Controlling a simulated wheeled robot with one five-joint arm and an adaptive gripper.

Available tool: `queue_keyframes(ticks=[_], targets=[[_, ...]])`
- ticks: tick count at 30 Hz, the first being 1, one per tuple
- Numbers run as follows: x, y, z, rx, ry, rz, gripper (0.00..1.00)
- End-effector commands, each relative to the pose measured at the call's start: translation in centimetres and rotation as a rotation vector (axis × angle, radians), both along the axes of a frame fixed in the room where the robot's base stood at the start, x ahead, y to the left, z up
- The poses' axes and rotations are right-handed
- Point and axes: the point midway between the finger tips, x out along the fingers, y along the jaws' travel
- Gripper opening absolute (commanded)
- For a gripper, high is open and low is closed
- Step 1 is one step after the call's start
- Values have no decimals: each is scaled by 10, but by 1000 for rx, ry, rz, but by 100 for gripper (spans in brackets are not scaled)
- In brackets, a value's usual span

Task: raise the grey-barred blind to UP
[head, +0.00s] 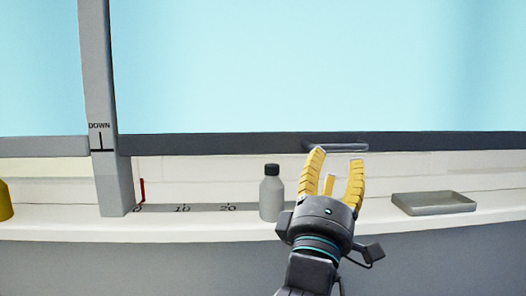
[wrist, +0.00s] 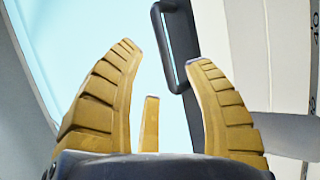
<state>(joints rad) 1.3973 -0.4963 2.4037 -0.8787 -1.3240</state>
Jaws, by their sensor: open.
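The blind (head: 320,65) shows as a large pale blue panel in the head view. A dark grey bar (head: 230,144) runs along its lower edge, low in its opening. A slim grey handle (head: 337,147) sits on that bar. The grey post (head: 97,90) at left carries the word DOWN with a black tick, roughly level with the bar. My gripper (head: 337,158) is open, its yellow fingers pointing up just below the handle. In the wrist view, a dark bar-like part (wrist: 177,45) shows beyond my open gripper (wrist: 163,54), nearer the right fingertip. I cannot tell whether they touch.
A grey bottle (head: 271,194) with a dark cap stands on the white sill (head: 60,229), just left of my gripper. A grey tray (head: 433,204) lies to the right. A red marker (head: 142,190) stands near a scale with numbers. A yellow object (head: 5,200) is at far left.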

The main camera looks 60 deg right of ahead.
Motion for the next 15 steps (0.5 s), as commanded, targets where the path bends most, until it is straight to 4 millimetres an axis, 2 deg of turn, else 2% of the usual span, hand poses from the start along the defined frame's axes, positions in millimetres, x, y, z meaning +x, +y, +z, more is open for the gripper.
queue_keyframes(ticks=[9,15], targets=[[6,-35,20,3,-1,2,47],[9,-47,28,2,-2,2,47]])
